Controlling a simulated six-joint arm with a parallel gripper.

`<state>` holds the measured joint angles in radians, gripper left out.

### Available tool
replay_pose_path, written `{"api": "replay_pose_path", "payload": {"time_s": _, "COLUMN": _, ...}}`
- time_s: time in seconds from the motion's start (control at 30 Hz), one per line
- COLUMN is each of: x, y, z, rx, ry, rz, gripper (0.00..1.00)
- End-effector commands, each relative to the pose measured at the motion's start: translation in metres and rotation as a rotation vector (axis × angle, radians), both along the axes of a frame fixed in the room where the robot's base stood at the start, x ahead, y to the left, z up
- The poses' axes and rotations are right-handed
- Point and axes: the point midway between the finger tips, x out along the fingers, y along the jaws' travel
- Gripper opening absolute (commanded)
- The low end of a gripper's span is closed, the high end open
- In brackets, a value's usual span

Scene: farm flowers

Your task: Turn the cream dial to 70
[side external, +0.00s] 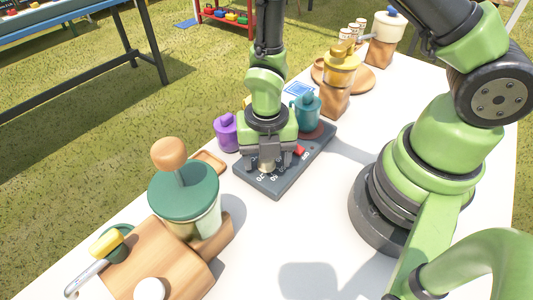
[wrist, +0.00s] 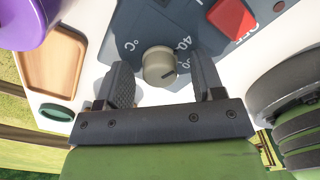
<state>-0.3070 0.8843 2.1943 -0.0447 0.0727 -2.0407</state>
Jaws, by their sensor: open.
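The cream dial (wrist: 157,62) sits on a dark grey control panel (wrist: 105,20), and a dark mark on its face points to the lower right in the wrist view. Printed numbers stand around it; 40 is readable, while others are partly hidden by a finger. In the side view the dial (side external: 265,169) is at the near end of the panel (side external: 290,183), partly covered by my gripper. My gripper (wrist: 162,72) is open, pointing down, with one finger on each side of the dial and gaps showing between. I cannot tell its exact height over the panel.
A red switch (wrist: 231,18) is on the same panel. A purple canister (side external: 227,132) and a small wooden tray (side external: 209,162) are beside it. A teal pot (side external: 306,110) stands behind. A green-lidded jar (side external: 185,200) is nearer. The white table is clear at front right.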

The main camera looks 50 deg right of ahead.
Motion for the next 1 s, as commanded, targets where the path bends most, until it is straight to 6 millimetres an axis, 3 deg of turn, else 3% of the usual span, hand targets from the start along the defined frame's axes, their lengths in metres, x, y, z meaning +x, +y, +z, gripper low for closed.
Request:
{"api": "replay_pose_path", "payload": {"time_s": 0.03, "x": 0.0001, "y": 0.0001, "z": 0.0001, "rx": 0.000, "ry": 0.000, "rz": 0.000, "gripper": 0.62}}
{"api": "replay_pose_path", "payload": {"time_s": 0.2, "x": 0.0000, "y": 0.0000, "z": 0.0003, "rx": 0.000, "ry": 0.000, "rz": 0.000, "gripper": 0.23}}
{"api": "replay_pose_path", "payload": {"time_s": 0.27, "x": 0.0000, "y": 0.0000, "z": 0.0003, "rx": 0.000, "ry": 0.000, "rz": 0.000, "gripper": 0.13}}
{"api": "replay_pose_path", "payload": {"time_s": 0.67, "x": -0.0001, "y": 0.0001, "z": 0.0005, "rx": 0.001, "ry": 0.001, "rz": -0.067, "gripper": 0.13}}
{"api": "replay_pose_path", "payload": {"time_s": 1.0, "x": -0.0002, "y": 0.0004, "z": 0.0006, "rx": 0.002, "ry": 0.001, "rz": -0.326, "gripper": 0.13}}
